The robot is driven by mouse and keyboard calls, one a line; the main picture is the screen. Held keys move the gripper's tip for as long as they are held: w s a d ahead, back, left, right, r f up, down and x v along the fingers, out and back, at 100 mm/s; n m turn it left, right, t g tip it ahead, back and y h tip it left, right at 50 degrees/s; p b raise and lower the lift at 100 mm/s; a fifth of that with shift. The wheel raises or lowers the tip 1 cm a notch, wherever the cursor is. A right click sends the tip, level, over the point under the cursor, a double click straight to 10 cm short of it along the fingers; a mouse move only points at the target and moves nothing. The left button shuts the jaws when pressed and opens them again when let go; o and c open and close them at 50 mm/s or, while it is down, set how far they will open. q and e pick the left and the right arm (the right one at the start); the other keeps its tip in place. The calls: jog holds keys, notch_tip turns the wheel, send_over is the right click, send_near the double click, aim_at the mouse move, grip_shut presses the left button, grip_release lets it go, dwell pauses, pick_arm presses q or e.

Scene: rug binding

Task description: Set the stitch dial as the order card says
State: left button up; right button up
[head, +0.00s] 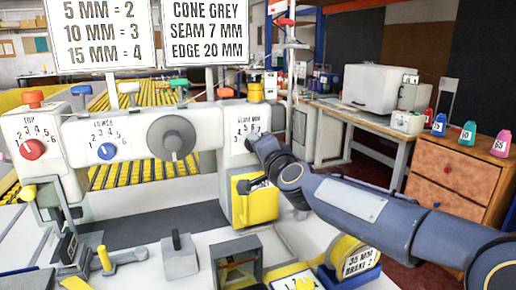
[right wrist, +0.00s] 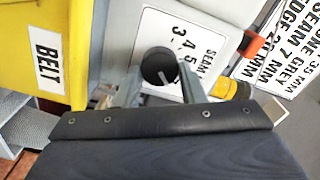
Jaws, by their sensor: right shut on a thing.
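The seam dial's black knob (right wrist: 158,66) sits on a white plate (right wrist: 150,25) marked SEAM, with 3, 4 and 5 readable; other numbers are hidden. The knob's pale mark is too small to read against a number. My right gripper (right wrist: 160,82) has a finger on each side of the knob and is shut on it. In the head view my right gripper (head: 258,148) covers the knob, below the seam plate (head: 248,126) on the machine's right end. The order card (head: 210,32) reads CONE GREY, SEAM 7 MM, EDGE 20 MM. My left gripper is out of view.
A yellow BELT cover (right wrist: 48,60) is close beside the gripper. The machine also has a red TOP knob (head: 32,149), a blue LOWER knob (head: 107,151) and a grey handwheel (head: 171,138). A tape roll (head: 349,255) stands at the front right.

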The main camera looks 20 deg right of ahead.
jog(key=o, duration=1)
jog(key=shift+s, duration=0.15)
jog(key=s, duration=0.7)
jog(key=shift+s+a, duration=0.25)
jog(key=shift+s, duration=0.05)
